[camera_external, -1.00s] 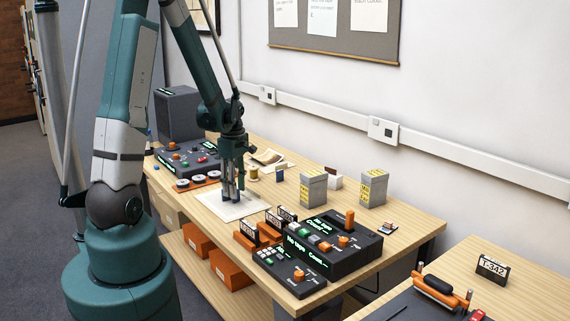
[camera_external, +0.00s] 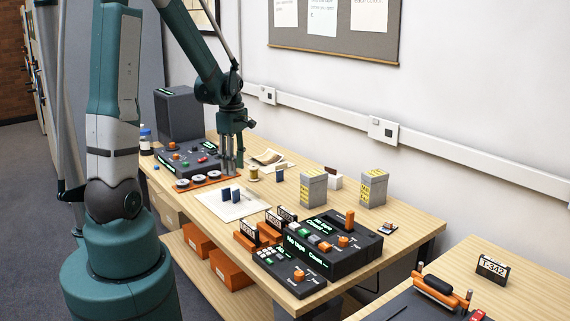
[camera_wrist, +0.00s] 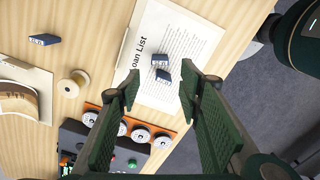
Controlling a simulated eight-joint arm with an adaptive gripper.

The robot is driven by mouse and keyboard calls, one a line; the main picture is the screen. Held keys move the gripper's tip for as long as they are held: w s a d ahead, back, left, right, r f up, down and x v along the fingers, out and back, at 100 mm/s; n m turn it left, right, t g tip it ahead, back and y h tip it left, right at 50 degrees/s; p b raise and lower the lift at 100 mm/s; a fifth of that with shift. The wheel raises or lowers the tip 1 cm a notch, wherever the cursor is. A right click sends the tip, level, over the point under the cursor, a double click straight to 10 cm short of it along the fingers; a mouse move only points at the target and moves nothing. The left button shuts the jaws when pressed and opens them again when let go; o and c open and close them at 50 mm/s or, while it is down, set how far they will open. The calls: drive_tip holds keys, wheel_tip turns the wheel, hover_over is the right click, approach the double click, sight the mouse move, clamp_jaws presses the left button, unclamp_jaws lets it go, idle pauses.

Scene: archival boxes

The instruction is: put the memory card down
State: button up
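Two small blue memory cards stand upright close together on the white Loan List sheet (camera_external: 248,209); one is on the left (camera_external: 226,194) and the other on the right (camera_external: 236,192). The wrist view shows the pair as an upper card (camera_wrist: 160,60) and a lower card (camera_wrist: 162,75) on the sheet (camera_wrist: 150,95). A third blue card stands on bare wood (camera_external: 279,175), also in the wrist view (camera_wrist: 45,39). My gripper (camera_external: 233,168) is above the table behind the pair. In the wrist view its fingers (camera_wrist: 160,78) are apart, with nothing held between them.
A spool (camera_external: 253,175) and an orange tray of reels (camera_external: 197,182) are near the gripper. A dark control box (camera_external: 190,160) stands behind the tray. Black control units (camera_external: 325,245) and labelled orange holders (camera_external: 258,236) are at the front. Grey boxes (camera_external: 313,188) stand to the right.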

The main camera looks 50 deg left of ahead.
drive_tip(key=shift+d+r, duration=0.1)
idle(0.7)
drive_tip(key=s+d+r+m+t+y, duration=0.1)
drive_tip(key=d+r+m+t, duration=0.2)
drive_tip(key=d+r+m, duration=1)
drive_tip(key=s+d+r+m+t, duration=0.2)
drive_tip(key=s+d+m, duration=0.2)
drive_tip(key=d, duration=0.4)
drive_tip(key=s+d+r+m+t+h, duration=0.1)
drive_tip(key=s+d+r+m+t, duration=0.1)
drive_tip(key=d, duration=0.6)
drive_tip(key=s+r+m, duration=0.1)
drive_tip(key=s+m, duration=0.1)
drive_tip(key=m, duration=0.1)
drive_tip(key=shift+s+r+m, duration=0.15)
drive_tip(key=shift+r+m, duration=0.05)
drive_tip(key=shift+m, duration=0.1)
